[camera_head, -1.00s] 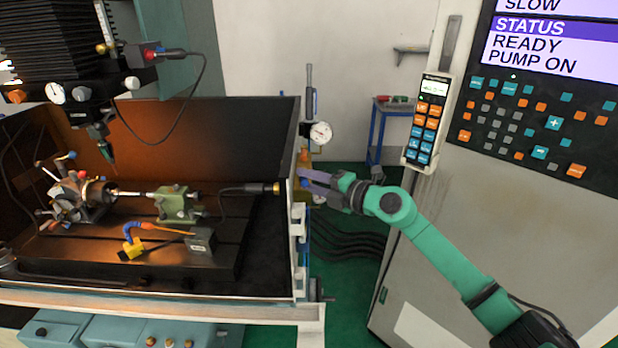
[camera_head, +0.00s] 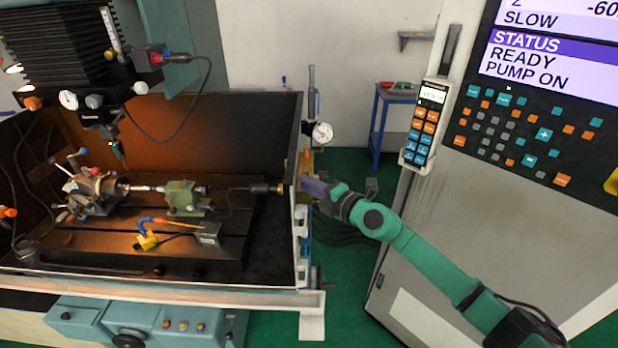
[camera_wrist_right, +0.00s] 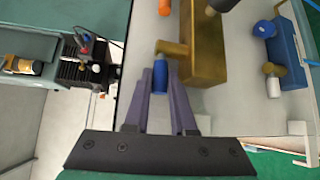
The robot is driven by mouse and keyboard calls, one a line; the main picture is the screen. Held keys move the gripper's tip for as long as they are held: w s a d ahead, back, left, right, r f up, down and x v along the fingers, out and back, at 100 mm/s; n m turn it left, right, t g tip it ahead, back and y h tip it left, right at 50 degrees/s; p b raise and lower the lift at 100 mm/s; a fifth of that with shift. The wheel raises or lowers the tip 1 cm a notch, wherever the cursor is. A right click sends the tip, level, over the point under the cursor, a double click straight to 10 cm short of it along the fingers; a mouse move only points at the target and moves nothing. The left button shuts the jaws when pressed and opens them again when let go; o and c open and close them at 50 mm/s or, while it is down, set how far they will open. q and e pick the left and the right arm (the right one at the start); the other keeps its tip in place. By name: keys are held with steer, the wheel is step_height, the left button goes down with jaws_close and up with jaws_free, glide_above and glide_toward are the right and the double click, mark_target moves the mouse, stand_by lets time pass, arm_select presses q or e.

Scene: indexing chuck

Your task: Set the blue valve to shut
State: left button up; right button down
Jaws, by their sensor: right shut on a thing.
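The blue valve shows in the right wrist view as a blue lever (camera_wrist_right: 160,82) on a brass stem, beside a brass block (camera_wrist_right: 206,52). My right gripper (camera_wrist_right: 161,76) has its two purple fingers on either side of this lever and is shut on it. In the head view my right gripper (camera_head: 308,186) reaches the outer right side of the machine enclosure, where the fingers largely hide the lever. My left gripper is in neither view now.
The machine enclosure (camera_head: 298,240) stands left of my right arm. A control cabinet (camera_head: 440,230) with a hanging pendant (camera_head: 425,125) stands to the right. In the wrist view a second blue fitting (camera_wrist_right: 285,45) is right of the brass block. Dark hoses lie on the green floor.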

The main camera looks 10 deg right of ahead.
steer(key=c, duration=1)
jaws_free()
steer(key=shift+d, duration=0.1)
steer(key=b+v, duration=0.5)
steer(key=v, duration=0.9)
steer(key=shift+s+b, duration=0.25)
steer(key=shift+b, duration=0.1)
steer(key=shift+w+d, duration=0.1)
